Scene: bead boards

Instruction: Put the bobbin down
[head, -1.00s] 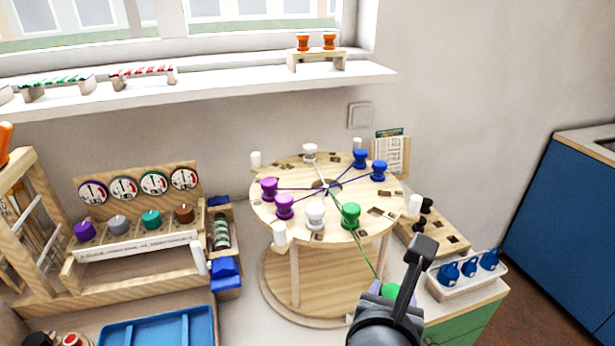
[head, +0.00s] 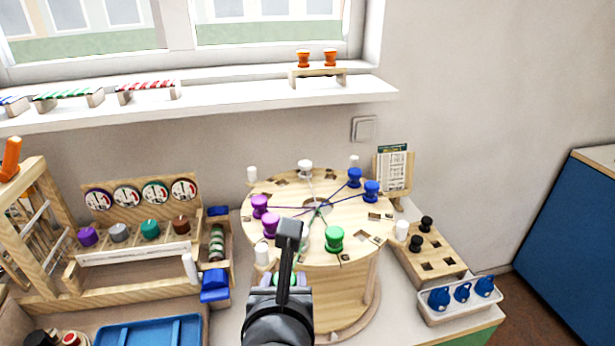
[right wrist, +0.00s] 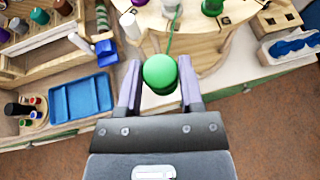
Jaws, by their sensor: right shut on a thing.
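My right gripper (right wrist: 160,90) is shut on a green bobbin (right wrist: 160,72), its round top facing the wrist camera. A green thread (right wrist: 171,42) runs from it toward the round wooden board (head: 290,189). In the head view the right gripper (head: 285,281) is in front of the board's near edge, and my own arm hides most of the held bobbin. On the board stand another green bobbin (head: 334,239), two purple ones (head: 260,206), two blue ones (head: 371,191) and a white one (head: 305,168) at the back. Threads cross near the centre. My left gripper is out of view.
A rack with dials and coloured spools (head: 150,229) stands left, with a blue tray (head: 150,333) in front. At right are a wooden block with black pegs (head: 440,262) and a white bin of blue items (head: 462,306). White posts (head: 402,231) ring the board.

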